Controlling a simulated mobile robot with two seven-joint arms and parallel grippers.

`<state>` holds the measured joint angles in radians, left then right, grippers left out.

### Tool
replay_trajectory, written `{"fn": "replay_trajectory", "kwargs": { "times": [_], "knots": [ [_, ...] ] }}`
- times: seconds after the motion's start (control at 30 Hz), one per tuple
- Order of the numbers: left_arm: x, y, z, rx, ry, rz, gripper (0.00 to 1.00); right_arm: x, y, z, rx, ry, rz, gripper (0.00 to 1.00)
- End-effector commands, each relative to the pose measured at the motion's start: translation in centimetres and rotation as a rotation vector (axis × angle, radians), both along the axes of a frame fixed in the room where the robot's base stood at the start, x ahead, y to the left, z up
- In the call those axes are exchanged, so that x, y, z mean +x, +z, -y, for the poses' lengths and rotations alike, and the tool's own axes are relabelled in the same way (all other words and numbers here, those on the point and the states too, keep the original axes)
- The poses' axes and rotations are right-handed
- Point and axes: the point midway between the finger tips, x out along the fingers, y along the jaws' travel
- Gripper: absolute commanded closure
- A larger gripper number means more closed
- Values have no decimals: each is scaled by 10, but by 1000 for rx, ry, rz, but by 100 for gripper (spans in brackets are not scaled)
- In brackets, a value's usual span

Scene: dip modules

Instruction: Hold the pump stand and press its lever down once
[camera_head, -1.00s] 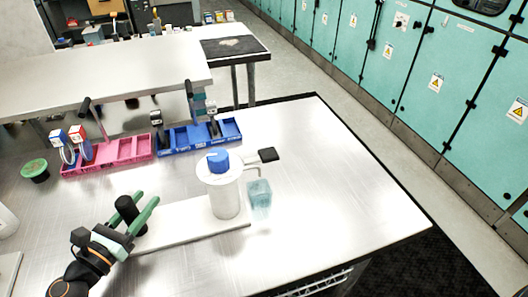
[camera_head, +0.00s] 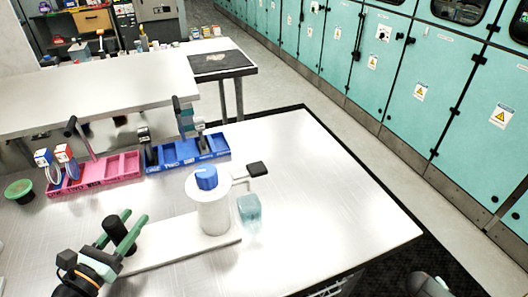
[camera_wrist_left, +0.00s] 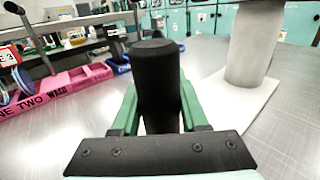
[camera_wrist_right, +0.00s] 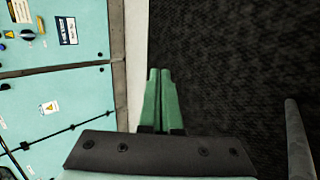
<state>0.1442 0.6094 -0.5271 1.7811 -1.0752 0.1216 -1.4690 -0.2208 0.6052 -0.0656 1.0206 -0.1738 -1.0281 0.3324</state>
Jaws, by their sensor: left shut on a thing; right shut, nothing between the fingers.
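The pump stand has a white base plate (camera_head: 185,243), a white cylinder (camera_head: 213,214) with a blue cap (camera_head: 206,177), and a black post at its near left end (camera_head: 119,232). Its lever ends in a black pad (camera_head: 257,169) to the right of the cylinder. My left gripper (camera_head: 124,234) is shut on the black post; its green fingers lie on both sides of the post (camera_wrist_left: 157,85) in the left wrist view. A clear bluish cup (camera_head: 249,209) is beside the cylinder, below the lever. My right gripper (camera_wrist_right: 160,100) is shut and empty, over the dark floor.
A pink tray (camera_head: 95,175) and a blue tray (camera_head: 187,153) with modules stand behind the stand. A green bowl (camera_head: 19,190) is at the left. The table right of the cup is clear to its edge. Teal cabinets (camera_head: 400,80) line the far side.

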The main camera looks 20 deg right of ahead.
Motion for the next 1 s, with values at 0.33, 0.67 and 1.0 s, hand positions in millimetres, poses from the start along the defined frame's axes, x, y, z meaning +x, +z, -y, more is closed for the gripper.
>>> {"fn": "replay_trajectory", "kwargs": {
  "times": [0.33, 0.67, 1.0],
  "knots": [
    [0, 0, 0, -1, -1, 1, 100, 29, 105, 108, -57, -1074, 560, 100],
    [0, 0, 0, -1, -1, 1, 100, 127, 205, 99, 321, -1834, 900, 100],
    [0, 0, 0, -1, -1, 1, 100, 295, 293, -57, 1059, -935, 637, 100]
  ]
}}
